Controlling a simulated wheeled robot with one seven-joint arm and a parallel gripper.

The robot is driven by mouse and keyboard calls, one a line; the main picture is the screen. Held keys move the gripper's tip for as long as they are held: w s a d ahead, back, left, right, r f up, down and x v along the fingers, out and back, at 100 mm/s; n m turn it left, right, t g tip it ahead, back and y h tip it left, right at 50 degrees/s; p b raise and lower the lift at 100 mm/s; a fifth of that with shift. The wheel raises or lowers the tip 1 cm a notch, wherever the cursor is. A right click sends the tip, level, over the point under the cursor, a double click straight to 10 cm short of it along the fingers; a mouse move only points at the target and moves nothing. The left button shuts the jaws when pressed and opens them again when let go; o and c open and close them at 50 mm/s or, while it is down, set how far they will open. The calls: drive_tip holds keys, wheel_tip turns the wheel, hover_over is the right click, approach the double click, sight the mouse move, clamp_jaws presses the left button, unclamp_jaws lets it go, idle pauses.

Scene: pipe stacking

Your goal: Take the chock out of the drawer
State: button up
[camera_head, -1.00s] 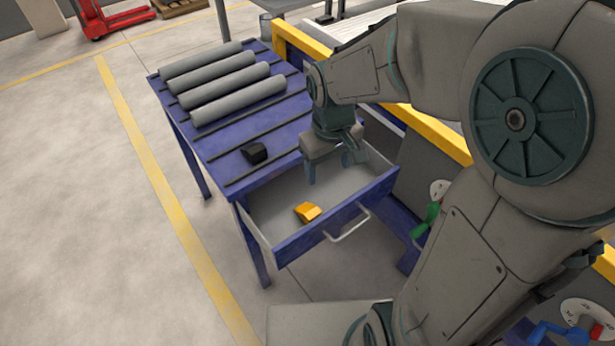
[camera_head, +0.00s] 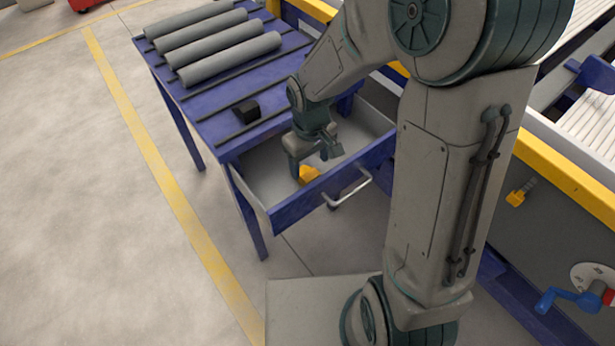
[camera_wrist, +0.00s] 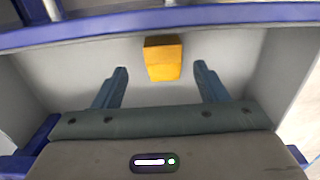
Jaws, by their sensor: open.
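The yellow chock (camera_head: 308,174) lies on the floor of the open drawer (camera_head: 262,203), close to its front panel. In the wrist view the chock (camera_wrist: 163,59) sits between the lines of the two fingers, just beyond their tips. My gripper (camera_head: 314,167) is over the drawer, open and empty. In the wrist view its two blue-grey fingers (camera_wrist: 160,72) are spread wider than the chock. The gripper partly hides the chock in the head view.
A black block (camera_head: 246,111) and several grey pipes (camera_head: 208,37) lie on the blue table (camera_head: 205,97) above the drawer. The drawer walls and front handle (camera_head: 348,190) surround the gripper's space. A yellow-railed conveyor (camera_head: 565,180) stands at the right.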

sight(307, 172)
drive_tip(key=f, duration=0.1)
drive_tip(key=f+b, duration=0.1)
drive_tip(key=f, duration=0.3)
drive_tip(key=shift+a+b, duration=0.3)
drive_tip(key=shift+r, duration=0.1)
drive_tip(key=c, duration=1.1)
